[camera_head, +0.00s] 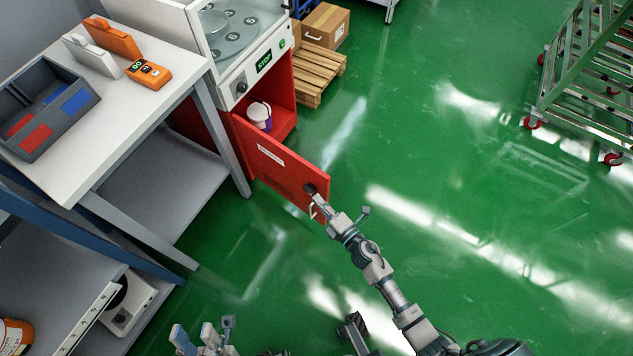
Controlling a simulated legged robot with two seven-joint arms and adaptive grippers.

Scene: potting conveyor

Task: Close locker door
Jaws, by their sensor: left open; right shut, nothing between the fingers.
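The red locker door (275,170) stands open, swung out from the red locker (282,95) under the white machine. A white label is on its face and a pale handle (313,210) is near its free edge. My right gripper (315,194) is shut and empty at the door's free edge, beside the handle; I cannot tell whether it touches the door. My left gripper (204,336) is open and empty at the bottom of the view, well away from the door. A white and purple container (259,116) stands inside the locker.
A white worktable (150,115) with a grey bin (45,110) stands left of the door, its leg close to the hinge side. A wooden pallet (318,70) lies behind the locker. A green wheeled rack (590,75) is at the far right. The green floor between is clear.

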